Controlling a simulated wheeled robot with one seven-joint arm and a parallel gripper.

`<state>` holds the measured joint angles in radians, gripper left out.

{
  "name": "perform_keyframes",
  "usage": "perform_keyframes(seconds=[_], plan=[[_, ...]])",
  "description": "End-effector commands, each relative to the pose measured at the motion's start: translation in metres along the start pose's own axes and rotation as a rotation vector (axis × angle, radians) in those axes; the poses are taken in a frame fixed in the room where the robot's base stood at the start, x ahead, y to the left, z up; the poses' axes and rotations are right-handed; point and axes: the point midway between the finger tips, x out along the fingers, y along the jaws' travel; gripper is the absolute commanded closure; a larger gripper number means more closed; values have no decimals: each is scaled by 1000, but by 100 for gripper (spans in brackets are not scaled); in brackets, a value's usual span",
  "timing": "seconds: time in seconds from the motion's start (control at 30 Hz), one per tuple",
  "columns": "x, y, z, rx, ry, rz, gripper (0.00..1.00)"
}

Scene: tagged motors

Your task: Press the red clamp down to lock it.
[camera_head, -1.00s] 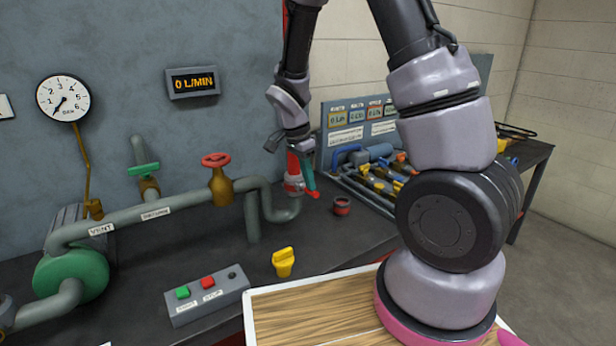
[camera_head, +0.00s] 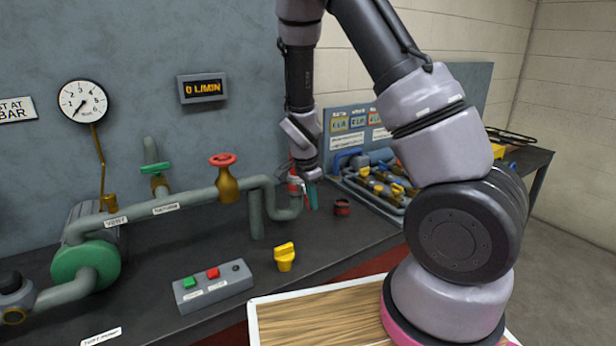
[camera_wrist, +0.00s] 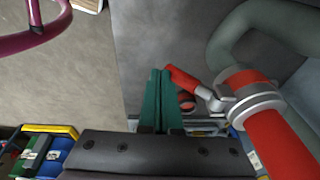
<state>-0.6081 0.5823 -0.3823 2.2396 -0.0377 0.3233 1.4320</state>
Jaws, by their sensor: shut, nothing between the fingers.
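The red clamp (camera_head: 294,188) sits around the pipe at the back of the bench, partly hidden by my gripper. In the wrist view its silver band (camera_wrist: 252,97) circles the red pipe. Its red lever (camera_wrist: 185,81) sticks out from the band toward my fingers. My gripper (camera_head: 313,194) has green fingers pressed together with nothing between them. In the wrist view the fingers (camera_wrist: 161,82) are just left of the lever's free end. I cannot tell whether they touch it.
A red ring-like part (camera_head: 342,207) stands on the bench right of the clamp. The grey pipe (camera_head: 190,203) runs left past a red-wheeled valve (camera_head: 226,177). A yellow knob (camera_head: 285,257) and a button box (camera_head: 213,286) stand in front. A rack of small valves (camera_head: 375,185) is behind right.

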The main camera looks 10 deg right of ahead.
Motion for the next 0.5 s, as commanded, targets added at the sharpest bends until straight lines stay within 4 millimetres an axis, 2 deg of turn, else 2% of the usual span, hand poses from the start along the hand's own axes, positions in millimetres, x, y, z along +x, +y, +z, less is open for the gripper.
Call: perform_keyframes(seconds=[0.27, 0.5], plan=[[0, 0, 0, 0, 0, 0, 100], [-8, -1, -2, 1, 1, -1, 100]])
